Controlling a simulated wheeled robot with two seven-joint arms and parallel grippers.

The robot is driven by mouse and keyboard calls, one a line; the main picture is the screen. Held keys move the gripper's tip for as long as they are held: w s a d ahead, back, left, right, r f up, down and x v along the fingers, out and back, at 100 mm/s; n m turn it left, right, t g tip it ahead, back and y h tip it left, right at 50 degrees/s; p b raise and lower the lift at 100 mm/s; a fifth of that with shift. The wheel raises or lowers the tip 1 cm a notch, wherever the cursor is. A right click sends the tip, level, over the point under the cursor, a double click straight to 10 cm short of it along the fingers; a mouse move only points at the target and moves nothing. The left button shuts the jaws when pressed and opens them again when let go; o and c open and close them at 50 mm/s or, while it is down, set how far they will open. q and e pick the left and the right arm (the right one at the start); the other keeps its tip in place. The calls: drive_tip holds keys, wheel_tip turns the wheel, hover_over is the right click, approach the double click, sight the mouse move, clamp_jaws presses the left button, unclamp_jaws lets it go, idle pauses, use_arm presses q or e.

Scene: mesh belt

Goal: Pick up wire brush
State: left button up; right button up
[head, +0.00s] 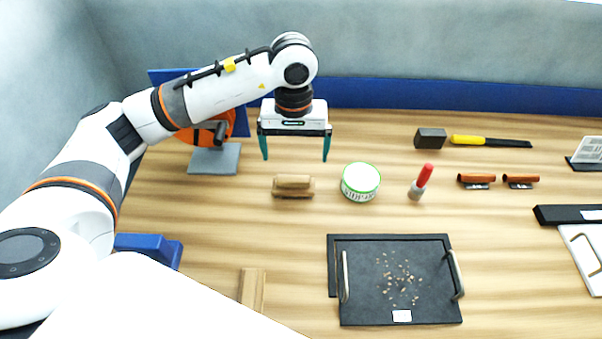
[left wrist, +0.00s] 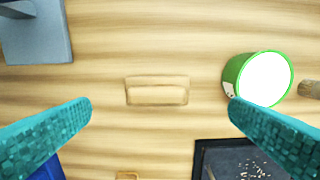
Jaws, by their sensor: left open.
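A light wooden, block-shaped piece (head: 293,186), which looks like the wire brush, lies on the wooden table left of a white and green tin. No bristles show. In the left wrist view the brush (left wrist: 157,91) lies crosswise near the middle, between the two teal fingers and apart from both. My left gripper (head: 296,157) is open and empty, pointing down above and slightly behind the brush. It also shows in the left wrist view (left wrist: 160,104), with its fingers spread wider than the brush. My right gripper is not in view.
The tin (head: 360,182) stands close right of the brush, with a red-topped tool (head: 421,183) beyond it. A black tray (head: 420,243) with crumbs lies in front. A grey stand (head: 214,160) is at the back left. The table around the brush is bare.

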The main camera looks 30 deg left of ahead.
sight(293, 178)
use_arm(q)
drive_tip(key=f, duration=0.2)
drive_tip(key=s+f+p, duration=0.1)
drive_tip(key=f, duration=0.1)
drive_tip(key=shift+s, duration=0.15)
drive_tip(key=shift+f, duration=0.35)
drive_tip(key=shift+f+p, duration=0.25)
drive_tip(key=shift+p, duration=0.05)
wheel_tip(293, 178, down, 4)
drive_tip(key=shift+f+p, duration=0.2)
drive_tip(key=shift+p, duration=0.9)
drive_tip(key=shift+f, duration=0.4)
drive_tip(key=c, duration=0.9)
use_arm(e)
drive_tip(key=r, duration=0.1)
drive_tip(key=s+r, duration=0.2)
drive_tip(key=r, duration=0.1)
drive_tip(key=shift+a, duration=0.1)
use_arm(q)
drive_tip(key=shift+w, duration=0.2)
